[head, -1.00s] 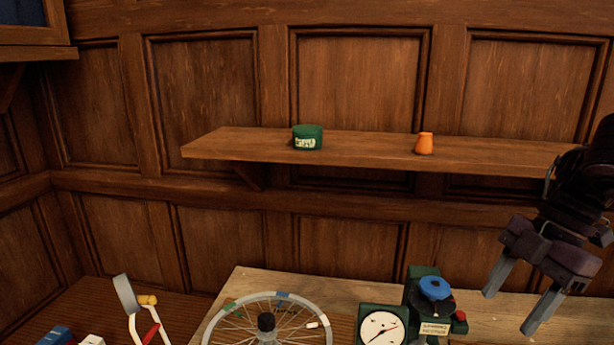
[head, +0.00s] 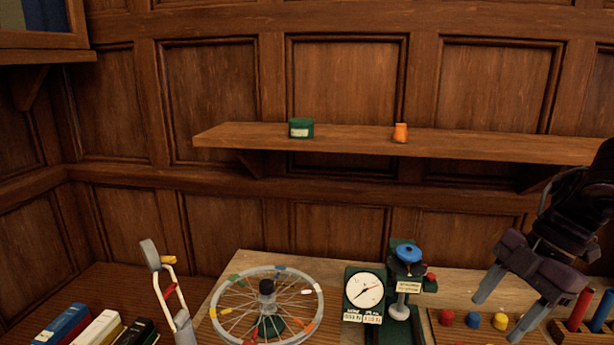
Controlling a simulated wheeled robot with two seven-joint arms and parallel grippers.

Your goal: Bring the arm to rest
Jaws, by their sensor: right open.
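My right gripper (head: 497,314) hangs at the right side of the head view, fingers pointing down and to the left. It is open, with nothing between its two grey fingers. It is in front of the right part of the table, near a board with coloured knobs. My left gripper does not show.
A wall shelf (head: 350,139) holds a green tin (head: 301,128) and an orange pot (head: 400,133).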

